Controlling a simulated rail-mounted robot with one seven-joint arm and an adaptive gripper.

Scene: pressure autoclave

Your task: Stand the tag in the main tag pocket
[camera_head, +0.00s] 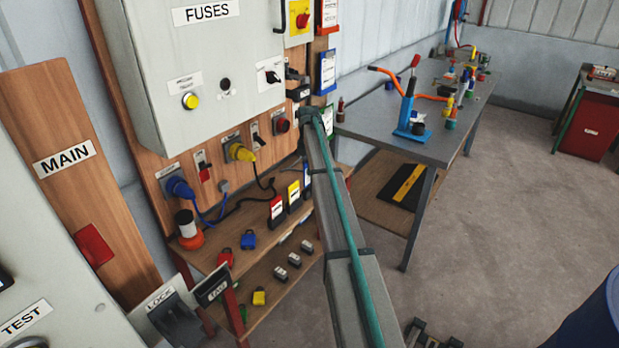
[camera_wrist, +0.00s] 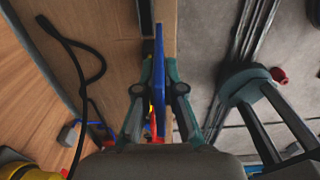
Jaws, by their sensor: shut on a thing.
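My gripper (camera_wrist: 160,75) has its two teal fingers closed on a thin blue tag (camera_wrist: 160,90), seen edge-on in the wrist view. The tag stands out past the fingertips, and its printed face does not show. In the head view my arm hides most of the gripper. A blue-edged tag (camera_head: 307,174) shows beside my arm; I cannot tell whether it is the held one. Red (camera_head: 277,211) and yellow (camera_head: 294,196) tags stand in dark holders on the shelf. I cannot tell which holder is the main tag pocket. A MAIN label (camera_head: 64,159) is on a wooden panel at left.
The FUSES cabinet (camera_head: 215,60) and plugs with hanging cables (camera_head: 262,190) are on the board beside my arm. A metal bench (camera_head: 440,135) stands at right. Open floor (camera_head: 500,230) lies in front of it.

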